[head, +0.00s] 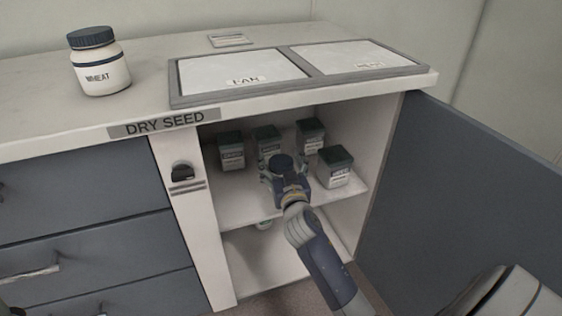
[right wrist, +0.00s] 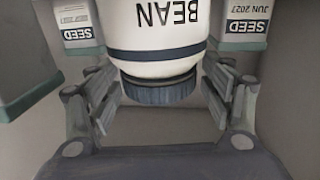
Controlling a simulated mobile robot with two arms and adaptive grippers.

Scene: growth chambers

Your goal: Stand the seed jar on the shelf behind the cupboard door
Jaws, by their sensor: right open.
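A white jar marked BEAN (right wrist: 160,25) with a dark blue ribbed lid shows in the right wrist view, upside down in that picture. In the head view its dark lid (head: 281,160) is inside the cupboard, above the shelf (head: 240,209). My right gripper (head: 284,170) is open, with a finger on either side of the jar; the wrist view shows gaps beside the lid. The jar's base is hidden, so I cannot tell its contact with the shelf. The dark grey cupboard door (head: 460,190) stands open to the right. My left gripper is not in view.
Several green-lidded seed boxes stand on the shelf; one (head: 335,168) is just right of my gripper, another (head: 231,152) to its left. A WHEAT jar (head: 101,68) stands on the worktop (head: 145,95).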

